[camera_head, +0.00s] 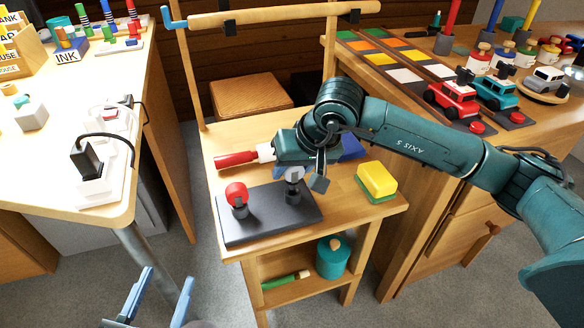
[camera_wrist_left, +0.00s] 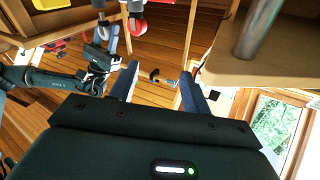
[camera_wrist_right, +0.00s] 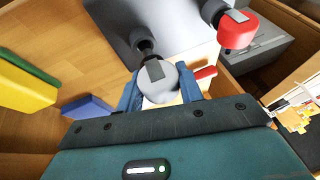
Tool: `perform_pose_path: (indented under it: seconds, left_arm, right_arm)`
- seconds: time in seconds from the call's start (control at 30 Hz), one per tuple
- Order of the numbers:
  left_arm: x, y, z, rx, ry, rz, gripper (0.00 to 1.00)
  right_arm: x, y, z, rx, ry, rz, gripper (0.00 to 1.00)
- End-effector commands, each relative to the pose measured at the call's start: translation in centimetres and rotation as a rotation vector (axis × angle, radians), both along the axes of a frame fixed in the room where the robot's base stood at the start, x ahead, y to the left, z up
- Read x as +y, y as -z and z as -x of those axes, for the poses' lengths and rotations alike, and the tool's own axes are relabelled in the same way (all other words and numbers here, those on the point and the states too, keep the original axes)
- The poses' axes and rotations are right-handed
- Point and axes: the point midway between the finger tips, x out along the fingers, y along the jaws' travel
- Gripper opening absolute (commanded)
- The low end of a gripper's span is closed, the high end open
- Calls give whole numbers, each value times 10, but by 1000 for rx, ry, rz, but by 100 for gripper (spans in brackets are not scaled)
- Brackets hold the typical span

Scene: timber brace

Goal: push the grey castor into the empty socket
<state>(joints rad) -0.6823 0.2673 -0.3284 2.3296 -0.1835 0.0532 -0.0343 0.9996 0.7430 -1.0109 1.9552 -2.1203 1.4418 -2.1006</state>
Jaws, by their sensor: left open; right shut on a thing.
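The grey castor (camera_head: 294,172) stands at the right part of the dark board (camera_head: 262,222) on the small wooden table. My right gripper (camera_head: 305,178) is shut on its round grey wheel, which also shows between the fingers in the right wrist view (camera_wrist_right: 158,84). Its dark stem points down to a black socket (camera_wrist_right: 145,46) on the board. How deep the stem sits cannot be told. The red castor (camera_head: 237,194) stands upright in the board's left part. My left gripper (camera_head: 155,300) is open and empty, low at the left, away from the board.
A yellow and green block (camera_head: 376,182) sits right of the board, and a red-handled tool (camera_head: 238,158) lies behind it. A blue block (camera_head: 352,148) is partly hidden by my right arm. A teal pot (camera_head: 333,258) stands on the lower shelf.

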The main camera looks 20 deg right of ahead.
Motion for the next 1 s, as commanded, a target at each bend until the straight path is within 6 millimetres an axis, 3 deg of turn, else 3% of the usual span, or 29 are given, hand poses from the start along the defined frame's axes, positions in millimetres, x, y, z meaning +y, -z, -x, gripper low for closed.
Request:
perform_pose_path:
  seconds: [1.0]
  left_arm:
    - [1, 7, -1, -22, -3, 7, 48]
  right_arm:
    - [0, 13, 0, 0, 0, 0, 14]
